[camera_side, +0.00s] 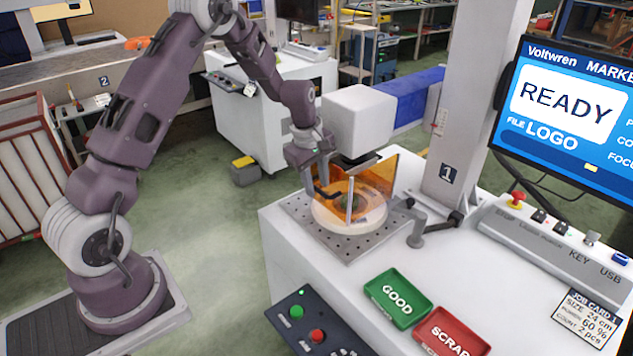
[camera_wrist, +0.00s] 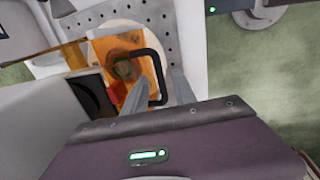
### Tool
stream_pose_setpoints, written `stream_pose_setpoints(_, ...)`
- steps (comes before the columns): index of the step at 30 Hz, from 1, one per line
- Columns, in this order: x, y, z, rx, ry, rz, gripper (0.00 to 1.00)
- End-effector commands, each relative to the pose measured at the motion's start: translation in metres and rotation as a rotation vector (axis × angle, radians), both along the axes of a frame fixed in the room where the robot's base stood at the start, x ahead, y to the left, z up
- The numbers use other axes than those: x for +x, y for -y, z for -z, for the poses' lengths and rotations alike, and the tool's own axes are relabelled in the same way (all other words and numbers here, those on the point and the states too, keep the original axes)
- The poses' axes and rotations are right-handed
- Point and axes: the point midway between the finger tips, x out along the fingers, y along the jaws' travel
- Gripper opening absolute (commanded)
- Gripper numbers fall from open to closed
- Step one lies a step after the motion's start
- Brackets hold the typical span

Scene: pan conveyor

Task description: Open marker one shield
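Marker one's shield is a translucent orange panel (camera_side: 378,182) below the white marking head (camera_side: 360,112), in front of and around a pale round disc (camera_side: 340,218). In the wrist view the orange shield (camera_wrist: 112,48) carries a black U-shaped handle (camera_wrist: 163,74). My gripper (camera_side: 325,184) is at the shield's left side in the side view. In the wrist view its two grey fingers (camera_wrist: 159,80) are apart, with the handle's bar between them. Whether a finger touches the bar I cannot tell. The shield's hinge is not clear.
A perforated plate (camera_side: 300,208) lies under the disc on the white bench. A grey clamp lever (camera_side: 418,232) stands right of it. Green GOOD tray (camera_side: 395,298), red SCRAP tray (camera_side: 452,333) and a button box (camera_side: 312,325) are in front. The monitor (camera_side: 570,110) reads READY.

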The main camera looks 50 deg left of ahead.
Motion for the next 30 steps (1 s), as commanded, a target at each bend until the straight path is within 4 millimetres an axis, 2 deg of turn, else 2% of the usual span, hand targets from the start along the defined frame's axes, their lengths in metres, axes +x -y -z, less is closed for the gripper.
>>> stream_pose_setpoints(5, 0.0001, -0.0001, 0.0001, 0.000, 0.001, 0.001, 0.33)
stream_pose_setpoints(10, 0.0000, 0.0000, -0.0001, 0.000, 0.000, 0.001, 0.03)
stream_pose_setpoints(11, 0.0000, 0.0000, -0.0001, 0.000, 0.000, 0.001, 0.00)
stream_pose_setpoints(30, 0.0000, 0.0001, -0.0005, 0.000, 0.001, 0.002, 0.00)
